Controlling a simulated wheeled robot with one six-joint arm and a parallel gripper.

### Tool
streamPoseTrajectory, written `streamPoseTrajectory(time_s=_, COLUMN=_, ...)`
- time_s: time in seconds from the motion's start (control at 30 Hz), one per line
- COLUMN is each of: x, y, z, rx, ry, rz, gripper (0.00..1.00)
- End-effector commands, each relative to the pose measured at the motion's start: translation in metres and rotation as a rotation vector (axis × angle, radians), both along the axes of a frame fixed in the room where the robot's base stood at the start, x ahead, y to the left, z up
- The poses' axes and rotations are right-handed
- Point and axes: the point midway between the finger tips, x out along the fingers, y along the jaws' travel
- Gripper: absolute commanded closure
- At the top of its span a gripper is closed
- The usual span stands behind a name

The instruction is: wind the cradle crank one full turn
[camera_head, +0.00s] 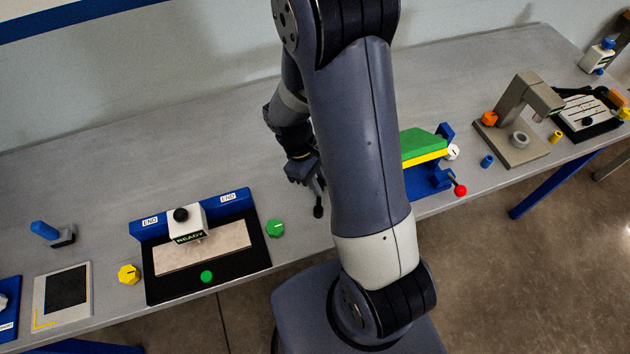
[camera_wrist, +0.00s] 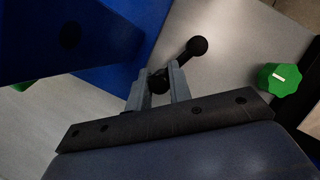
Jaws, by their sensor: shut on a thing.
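The cradle (camera_head: 425,180) is a blue frame carrying a green and yellow slab (camera_head: 425,142). My arm hides its left part in the head view. In the wrist view a large blue body (camera_wrist: 110,80), likely the cradle, fills the upper left. My gripper (camera_head: 317,188) is left of the cradle, low over the bench. In the wrist view my gripper (camera_wrist: 160,84) has its fingers shut on a dark part of what looks like the crank. A black tip (camera_head: 318,211) shows below my gripper in the head view.
A green knob (camera_head: 276,228) stands on the bench left of my gripper. A black and blue fixture marked READY (camera_head: 258,252) lies further left. A red ball (camera_head: 460,190) and white dial (camera_head: 453,152) are at the cradle's right. A grey press (camera_head: 505,152) stands beyond.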

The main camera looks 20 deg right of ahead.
Motion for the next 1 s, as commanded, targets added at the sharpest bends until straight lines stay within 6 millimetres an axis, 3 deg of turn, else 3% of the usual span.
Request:
streamPoseTrajectory(time_s=0.2, x=-0.0052, y=-0.0107, z=-0.0005, rx=-0.001, ry=0.001, rz=-0.204, gripper=1.00)
streamPoseTrajectory(time_s=0.5, x=-0.0059, y=-0.0109, z=0.0002, rx=0.000, ry=0.001, rz=-0.219, gripper=1.00)
streamPoseTrajectory(time_s=0.53, x=-0.0059, y=-0.0109, z=0.0002, rx=0.000, ry=0.001, rz=-0.219, gripper=0.80)
streamPoseTrajectory(time_s=0.6, x=-0.0058, y=-0.0108, z=0.0002, rx=0.000, ry=0.001, rz=-0.219, gripper=0.74)
streamPoseTrajectory(time_s=0.8, x=-0.0057, y=-0.0109, z=0.0002, rx=-0.001, ry=0.001, rz=-0.217, gripper=0.59)
streamPoseTrajectory(time_s=1.0, x=-0.0052, y=-0.0113, z=0.0001, rx=-0.001, ry=-0.001, rz=-0.217, gripper=0.59)
